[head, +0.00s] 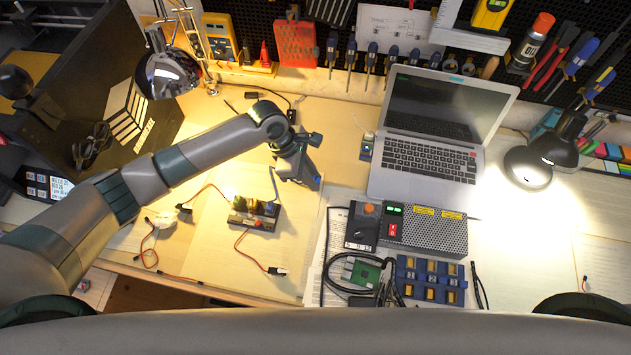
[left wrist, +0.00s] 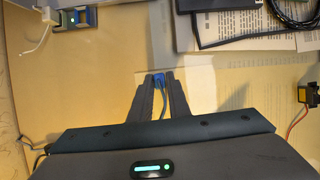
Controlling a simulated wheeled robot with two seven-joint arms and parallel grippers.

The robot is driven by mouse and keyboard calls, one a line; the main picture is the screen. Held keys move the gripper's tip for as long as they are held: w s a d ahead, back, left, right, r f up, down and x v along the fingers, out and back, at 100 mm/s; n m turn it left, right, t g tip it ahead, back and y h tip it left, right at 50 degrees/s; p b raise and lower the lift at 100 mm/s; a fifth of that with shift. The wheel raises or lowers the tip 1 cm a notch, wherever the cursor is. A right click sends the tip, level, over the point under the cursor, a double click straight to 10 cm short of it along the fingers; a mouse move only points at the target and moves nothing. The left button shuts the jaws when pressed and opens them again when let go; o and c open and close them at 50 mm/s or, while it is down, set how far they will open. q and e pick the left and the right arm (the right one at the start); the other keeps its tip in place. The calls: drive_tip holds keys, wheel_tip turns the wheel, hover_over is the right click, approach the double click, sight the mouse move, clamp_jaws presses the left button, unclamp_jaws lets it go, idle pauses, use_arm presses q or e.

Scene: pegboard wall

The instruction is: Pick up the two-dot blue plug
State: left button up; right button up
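My left gripper (head: 314,182) reaches over the desk, just left of the laptop and above the papers. In the left wrist view its fingers (left wrist: 158,82) are closed about a small blue plug (left wrist: 158,77), with a thin bluish cable running back between them. A bit of the plug's blue (head: 317,181) shows at the fingertips in the head view. Dots on it are too small to make out. The bluish cable (head: 274,184) hangs toward a small dark module board (head: 255,216) below left of the gripper. My right gripper is not in view.
The laptop (head: 430,130) stands to the right. A grey power supply (head: 425,230), a green circuit board (head: 365,272) and a blue tray (head: 431,282) sit at the front. Red-wired plugs (head: 277,270) lie near the module board. Wooden desk around the gripper's left is fairly clear.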

use_arm(q)
clamp_jaws()
drive_tip(key=shift+r+b, duration=0.3)
drive_tip(key=shift+r, duration=0.45)
wheel_tip(320, 180, up, 3)
drive_tip(key=shift+f+b, duration=0.2)
drive_tip(key=shift+b, duration=0.15)
drive_tip(key=s+d+r+b, duration=0.1)
drive_tip(key=s+d+r, duration=0.4)
drive_tip(key=s, duration=0.5)
drive_tip(key=shift+s+d+r, duration=0.15)
drive_tip(key=shift+d+r, duration=0.15)
drive_tip(key=shift+r, duration=0.65)
